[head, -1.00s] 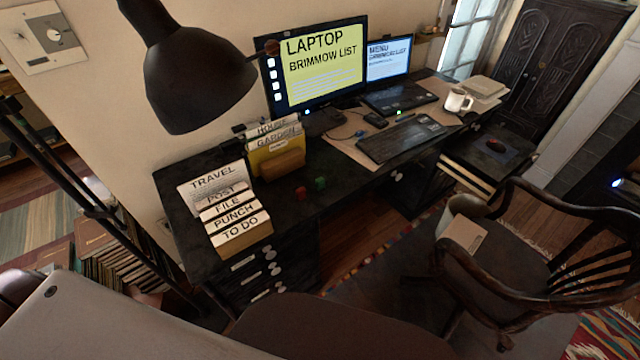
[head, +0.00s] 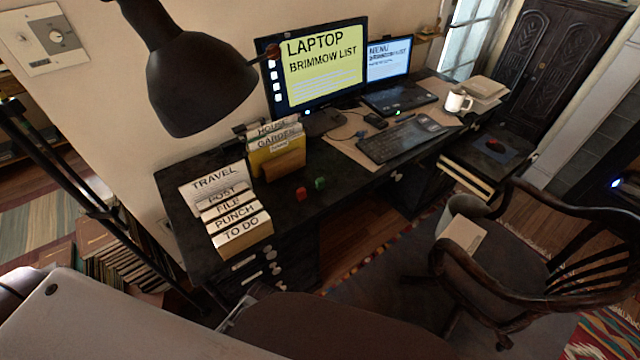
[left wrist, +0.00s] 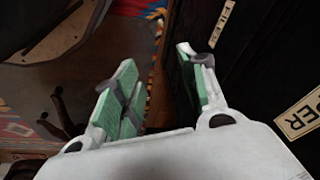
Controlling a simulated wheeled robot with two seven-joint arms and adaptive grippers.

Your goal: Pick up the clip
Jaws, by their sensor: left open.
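A small red object (head: 301,193) and a small green object (head: 320,183) lie side by side near the front edge of the dark desk (head: 345,190) in the head view. Either could be the clip; they are too small to tell. My left gripper (left wrist: 157,72) shows in the left wrist view with its green-padded fingers apart and nothing between them. It is beside the dark drawer fronts, over the floor, below the desk top. In the head view only a grey bit of it shows by the drawers. My right gripper is not in view.
Labelled card files (head: 238,222) and a yellow folder holder (head: 277,160) stand left of the small objects. A black lamp (head: 200,85) hangs above. A keyboard (head: 400,138), laptop and mug (head: 458,101) are further right. A wooden chair (head: 500,260) stands in front.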

